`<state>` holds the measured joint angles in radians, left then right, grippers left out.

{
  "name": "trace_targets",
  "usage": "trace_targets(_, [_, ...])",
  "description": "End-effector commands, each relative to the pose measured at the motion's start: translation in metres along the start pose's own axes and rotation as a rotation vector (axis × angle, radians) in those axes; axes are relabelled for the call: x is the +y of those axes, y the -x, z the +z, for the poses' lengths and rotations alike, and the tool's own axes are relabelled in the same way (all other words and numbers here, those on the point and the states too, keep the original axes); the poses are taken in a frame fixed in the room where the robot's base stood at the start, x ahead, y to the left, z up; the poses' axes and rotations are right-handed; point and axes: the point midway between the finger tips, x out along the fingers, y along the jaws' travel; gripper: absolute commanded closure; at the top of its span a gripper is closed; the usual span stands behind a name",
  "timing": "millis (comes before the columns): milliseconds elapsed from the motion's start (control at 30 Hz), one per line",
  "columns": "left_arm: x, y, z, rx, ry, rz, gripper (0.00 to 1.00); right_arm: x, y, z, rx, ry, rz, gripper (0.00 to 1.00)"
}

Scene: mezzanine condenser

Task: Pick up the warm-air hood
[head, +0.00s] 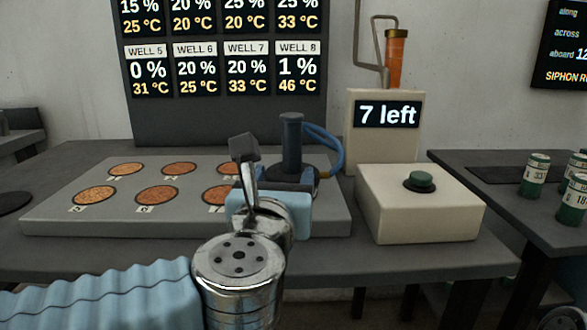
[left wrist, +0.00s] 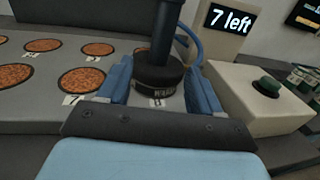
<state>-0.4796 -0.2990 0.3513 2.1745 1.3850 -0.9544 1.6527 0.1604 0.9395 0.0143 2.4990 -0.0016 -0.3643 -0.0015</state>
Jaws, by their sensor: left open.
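The warm-air hood (head: 291,145) is a dark upright cylinder with a wider black base and a blue hose at its top. It stands at the right end of the grey well plate (head: 300,222). In the left wrist view the hood's base (left wrist: 158,78) carries partly readable white lettering and stands behind a number label. My left gripper (head: 289,184) is open, with its blue fingers on either side of the hood's base. I cannot tell whether they touch it. In the head view the gripper hides part of the base.
A cream box with a green button (head: 420,180) stands right of the plate. Behind it is a "7 left" dispenser (head: 388,114) with an orange tube. Several copper-coloured wells lie left of the hood. Green-and-white cans (head: 536,174) stand on the right table. A well display (head: 222,70) stands behind.

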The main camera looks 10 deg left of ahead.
Motion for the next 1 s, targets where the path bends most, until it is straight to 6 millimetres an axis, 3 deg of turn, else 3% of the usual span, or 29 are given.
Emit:
trace_targets(133, [0.000, -0.031, 0.000, 0.002, -0.002, 0.002, 0.35, -0.002, 0.003, 0.000, -0.001, 0.001, -0.001, 1.00])
trace_targets(367, [0.000, -0.052, -0.001, 0.001, -0.001, 0.001, 0.35, -0.003, 0.004, 0.001, -0.002, 0.002, -0.002, 1.00])
trace_targets(633, [-0.002, -0.093, -0.005, 0.001, -0.002, 0.001, 0.35, -0.007, 0.010, 0.002, -0.005, 0.005, -0.005, 1.00])
trace_targets(933, [-0.002, -0.100, -0.006, 0.000, -0.001, 0.000, 0.35, -0.008, 0.010, 0.002, -0.006, 0.006, -0.006, 1.00])
trace_targets(1000, [-0.002, -0.100, -0.006, 0.000, -0.001, 0.000, 0.44, -0.008, 0.010, 0.002, -0.006, 0.006, -0.006, 1.00])
